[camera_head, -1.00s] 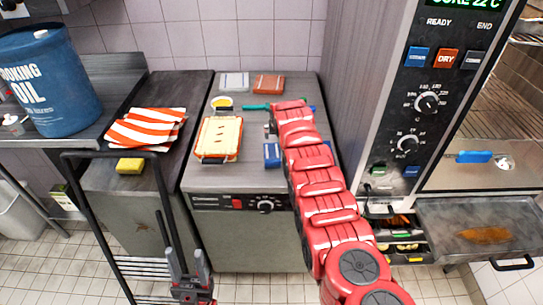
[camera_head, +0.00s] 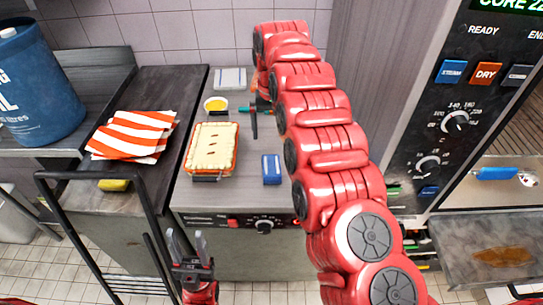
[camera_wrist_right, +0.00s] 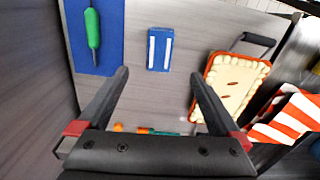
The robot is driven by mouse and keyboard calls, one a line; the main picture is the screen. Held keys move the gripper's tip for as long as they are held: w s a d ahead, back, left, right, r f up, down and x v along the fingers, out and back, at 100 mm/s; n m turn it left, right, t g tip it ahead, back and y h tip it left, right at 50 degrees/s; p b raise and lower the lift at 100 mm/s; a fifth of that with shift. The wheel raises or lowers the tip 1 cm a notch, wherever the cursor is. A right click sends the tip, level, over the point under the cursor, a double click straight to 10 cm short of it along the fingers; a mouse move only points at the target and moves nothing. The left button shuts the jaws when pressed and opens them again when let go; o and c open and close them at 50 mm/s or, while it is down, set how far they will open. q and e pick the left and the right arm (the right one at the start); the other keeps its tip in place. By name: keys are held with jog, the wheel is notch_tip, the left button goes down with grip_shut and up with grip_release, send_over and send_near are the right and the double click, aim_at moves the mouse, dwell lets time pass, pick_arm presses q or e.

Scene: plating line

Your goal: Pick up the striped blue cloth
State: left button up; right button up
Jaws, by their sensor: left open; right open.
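The striped blue cloth (camera_head: 271,169) is a small folded blue block on the grey counter, right of the pie dish. In the right wrist view the cloth (camera_wrist_right: 159,49) shows two white stripes and lies beyond my fingertips, roughly centred between them and apart from them. My right gripper (camera_wrist_right: 159,76) is open and empty above the counter; in the head view it is mostly hidden by my arm. My left gripper (camera_head: 186,236) is open and empty, low in front of the counter and far from the cloth.
A pie dish (camera_head: 237,160) sits left of the cloth, with a yellow-filled bowl (camera_head: 216,104) behind it. A blue mat (camera_wrist_right: 97,59) carries a green-handled tool (camera_wrist_right: 92,28). Orange-striped cloths (camera_head: 134,135) lie further left. The oven (camera_head: 440,60) stands to the right.

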jog(key=b, duration=0.4)
send_over(272, 169)
notch_tip(272, 169, down, 8)
jog(key=shift+d, duration=0.1)
jog(key=shift+f+p, duration=0.35)
jog(key=shift+p, duration=0.8)
jog(key=shift+w+f+p, duration=0.2)
jog(key=shift+f+p, duration=0.2)
jog(key=shift+f, duration=0.8)
jog(key=shift+s+f, duration=0.2)
jog(key=shift+f, duration=0.1)
jog(key=shift+f+p, duration=0.2)
jog(key=shift+p, duration=0.25)
notch_tip(272, 169, down, 3)
jog(key=shift+f+p, duration=0.15)
jog(key=shift+p, duration=0.75)
jog(key=shift+s+f, duration=0.1)
jog(key=shift+f, duration=0.65)
